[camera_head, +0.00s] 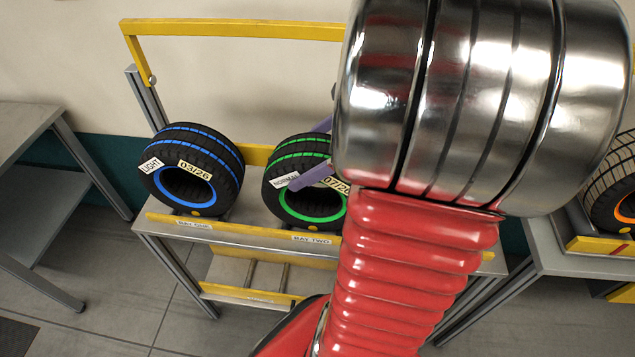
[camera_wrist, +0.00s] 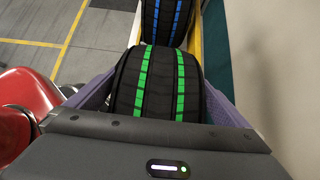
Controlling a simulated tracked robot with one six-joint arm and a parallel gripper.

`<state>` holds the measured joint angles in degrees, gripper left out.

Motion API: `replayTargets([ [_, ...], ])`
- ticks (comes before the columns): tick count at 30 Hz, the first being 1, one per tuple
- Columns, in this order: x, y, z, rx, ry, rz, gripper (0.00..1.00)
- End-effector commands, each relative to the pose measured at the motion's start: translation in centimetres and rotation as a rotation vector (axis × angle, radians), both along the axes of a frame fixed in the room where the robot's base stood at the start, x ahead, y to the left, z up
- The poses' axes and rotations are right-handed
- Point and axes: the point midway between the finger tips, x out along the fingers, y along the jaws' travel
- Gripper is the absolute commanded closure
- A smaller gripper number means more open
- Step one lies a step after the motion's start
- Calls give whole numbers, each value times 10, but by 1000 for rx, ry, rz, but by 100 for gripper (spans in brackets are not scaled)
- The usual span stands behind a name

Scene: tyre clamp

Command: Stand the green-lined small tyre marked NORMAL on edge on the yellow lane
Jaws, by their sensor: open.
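The green-lined small tyre (camera_head: 292,165) rests in the rack's bay two. It carries a NORMAL label and a 07/26 label. In the wrist view the tyre (camera_wrist: 160,82) shows its tread with two green stripes. My gripper (camera_head: 318,150) is open, with a purple finger on either side of the tyre. In the wrist view the fingers of my gripper (camera_wrist: 160,95) flank the tread; I cannot tell if they touch it. My arm hides the tyre's right part in the head view. I cannot identify the yellow lane for sure.
A blue-lined tyre marked LIGHT (camera_head: 195,170) sits left in bay one. The rack (camera_head: 180,240) has a yellow front lip and a yellow rail (camera_head: 235,28) above. An orange-lined tyre (camera_head: 612,190) stands at the right. Yellow floor lines (camera_wrist: 70,42) show in the wrist view.

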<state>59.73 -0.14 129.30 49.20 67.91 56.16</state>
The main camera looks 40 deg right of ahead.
Motion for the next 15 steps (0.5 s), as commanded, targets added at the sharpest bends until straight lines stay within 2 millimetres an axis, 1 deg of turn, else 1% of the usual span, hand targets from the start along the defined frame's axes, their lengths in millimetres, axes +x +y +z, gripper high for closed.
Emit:
replayTargets([
  [4, 6, 5, -8, -1, 0, 1, 0],
  [15, 7, 5, -8, -1, 0, -1, 0],
])
